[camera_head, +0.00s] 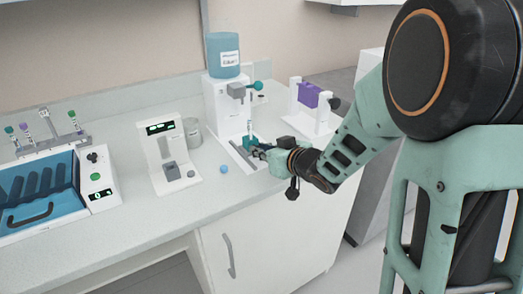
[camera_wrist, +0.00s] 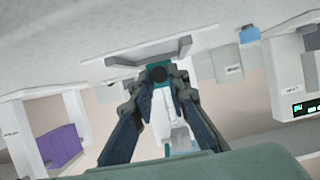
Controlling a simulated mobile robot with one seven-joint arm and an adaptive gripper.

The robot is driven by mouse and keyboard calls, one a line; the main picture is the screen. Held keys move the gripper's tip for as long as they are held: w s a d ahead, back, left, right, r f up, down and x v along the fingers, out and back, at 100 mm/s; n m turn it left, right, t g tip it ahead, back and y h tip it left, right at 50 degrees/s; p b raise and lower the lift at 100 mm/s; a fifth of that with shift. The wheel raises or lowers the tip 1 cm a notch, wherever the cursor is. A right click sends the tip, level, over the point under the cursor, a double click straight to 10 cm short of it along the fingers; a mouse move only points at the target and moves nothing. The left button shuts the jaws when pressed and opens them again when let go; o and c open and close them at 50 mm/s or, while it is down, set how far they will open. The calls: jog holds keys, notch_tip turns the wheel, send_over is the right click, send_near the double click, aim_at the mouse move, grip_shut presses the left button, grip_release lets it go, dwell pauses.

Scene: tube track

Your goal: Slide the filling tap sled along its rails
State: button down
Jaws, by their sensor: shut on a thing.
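The filling station (camera_head: 219,108) is a white stand with a blue bottle (camera_head: 223,55) on top and a teal-knobbed tap (camera_head: 258,85). At its foot is a plate with dark rails (camera_head: 240,157); its pale edge also shows in the wrist view (camera_wrist: 188,46). A small teal sled (camera_head: 250,142) sits at the rails, with a slim clear tube upright at it. In the wrist view the teal sled (camera_wrist: 158,68), with a dark round spot, lies between my fingertips. My gripper (camera_head: 261,151) is shut on it. The fingers partly hide the sled and rails.
A white device with a display (camera_head: 160,128) and a grey canister (camera_head: 192,133) stand further left. A purple block (camera_head: 308,95) on a white stand is close behind my arm at right.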

aim_at(253, 142)
jog(key=w+a, duration=0.2)
jog(key=w, duration=0.1)
jog(key=shift+w, duration=0.1)
jog(key=shift+w+a+r, duration=0.15)
jog(key=shift+w+a, duration=0.05)
jog(key=c, duration=1.9)
grip_release()
jog(key=shift+w, duration=0.15)
jog(key=v, duration=1.2)
